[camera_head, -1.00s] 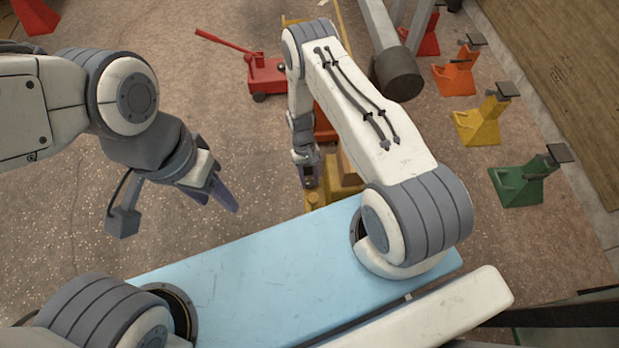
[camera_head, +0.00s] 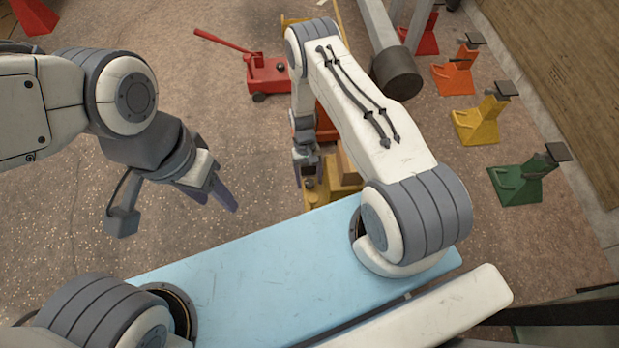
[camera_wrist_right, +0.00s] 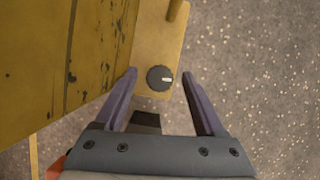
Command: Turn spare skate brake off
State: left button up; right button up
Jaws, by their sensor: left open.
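A round black knob (camera_wrist_right: 160,78) with a white mark sits on a yellow-brown plate (camera_wrist_right: 152,45) in the right wrist view. The mark points to the right. My right gripper (camera_wrist_right: 159,73) is open, with one fingertip on each side of the knob and a visible gap on both sides. I cannot tell its height over the plate. In the head view my right gripper (camera_head: 308,178) hangs beside yellow equipment (camera_head: 340,172), partly hidden by my right arm. My left gripper (camera_head: 220,204) is open and empty over the floor, left of it.
A worn yellow panel (camera_wrist_right: 60,60) stands left of the plate. A red floor jack (camera_head: 266,76) stands behind my right arm. Orange (camera_head: 455,76), yellow (camera_head: 480,124) and green (camera_head: 520,184) stands line the right side. The floor between my arms is clear.

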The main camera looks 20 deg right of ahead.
jog(key=p+v, duration=0.4)
jog(key=v, duration=0.6)
jog(key=shift+r, duration=0.2)
